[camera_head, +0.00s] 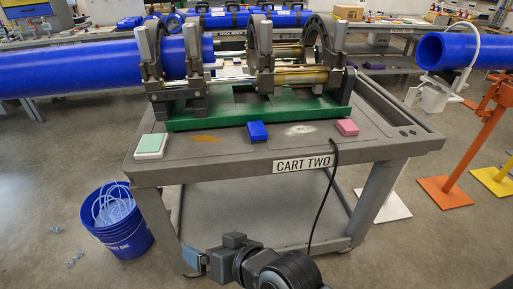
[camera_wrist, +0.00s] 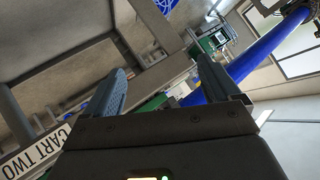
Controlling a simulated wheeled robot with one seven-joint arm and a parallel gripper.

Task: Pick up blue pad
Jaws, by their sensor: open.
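The blue pad (camera_head: 257,131) lies on the front part of the grey cart top, between an orange-brown smear and a whitish smear. My gripper (camera_head: 193,260) is low in front of the cart, below the top and left of centre, well apart from the pad. In the wrist view my gripper (camera_wrist: 162,70) shows two separated fingers with nothing between them. I cannot make out the blue pad in the wrist view.
The grey cart (camera_head: 400,145) carries a pipe fusion machine (camera_head: 255,108) on a green base. A white-and-green pad (camera_head: 151,146) and a pink pad (camera_head: 347,127) flank the blue one. A black cable (camera_head: 326,205) hangs off the front edge. A blue bucket (camera_head: 118,225) stands left.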

